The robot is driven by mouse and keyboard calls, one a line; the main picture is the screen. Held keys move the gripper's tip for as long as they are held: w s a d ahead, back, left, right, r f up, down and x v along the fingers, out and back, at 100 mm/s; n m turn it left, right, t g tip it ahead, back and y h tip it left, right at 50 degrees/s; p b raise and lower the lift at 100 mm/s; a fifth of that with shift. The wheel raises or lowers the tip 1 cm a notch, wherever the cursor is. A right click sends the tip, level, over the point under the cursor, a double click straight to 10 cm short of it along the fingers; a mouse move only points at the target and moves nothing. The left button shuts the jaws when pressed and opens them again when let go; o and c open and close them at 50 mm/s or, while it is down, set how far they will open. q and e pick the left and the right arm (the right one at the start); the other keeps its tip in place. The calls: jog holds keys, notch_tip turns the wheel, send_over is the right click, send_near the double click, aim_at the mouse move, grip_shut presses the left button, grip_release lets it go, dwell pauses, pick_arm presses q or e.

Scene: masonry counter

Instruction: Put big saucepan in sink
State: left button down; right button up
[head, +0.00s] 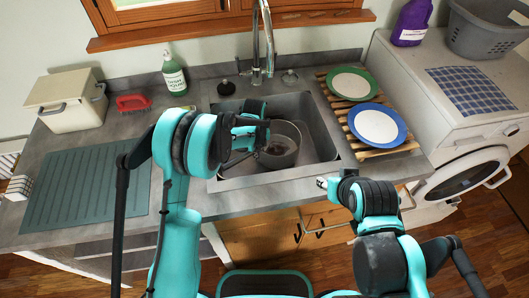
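The big saucepan (286,157), a grey metal pot, is inside the sink (322,140), towards the basin's middle. I cannot tell whether it rests on the basin floor. My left gripper (256,142) reaches over the counter into the sink and is at the saucepan's left side. Its fingers are small and partly hidden by the arm, so I cannot tell whether they grip the pan. My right gripper (323,183) is over the front counter edge, right of the sink's middle, apart from the saucepan. Its finger state is unclear.
A tap (268,40) rises behind the sink. A wooden rack (393,148) with a green-rimmed plate (351,84) and a blue-rimmed plate (377,126) is on the right. A green drain mat (80,195), red brush (132,103), soap bottle (174,75) and cream bin (68,101) are left.

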aim_at(265, 150)
pick_arm(q)
jog(key=w+d, duration=0.1)
jog(key=w+d+b, duration=0.1)
jog(key=w, duration=0.1)
jog(key=shift+d+f+b, duration=0.2)
jog(key=shift+f+b, duration=0.1)
jog(key=shift+f, duration=0.05)
jog(key=shift+s+f, duration=0.1)
jog(key=shift+f, duration=0.25)
jog(key=shift+r, duration=0.15)
jog(key=c, duration=1.7)
grip_release()
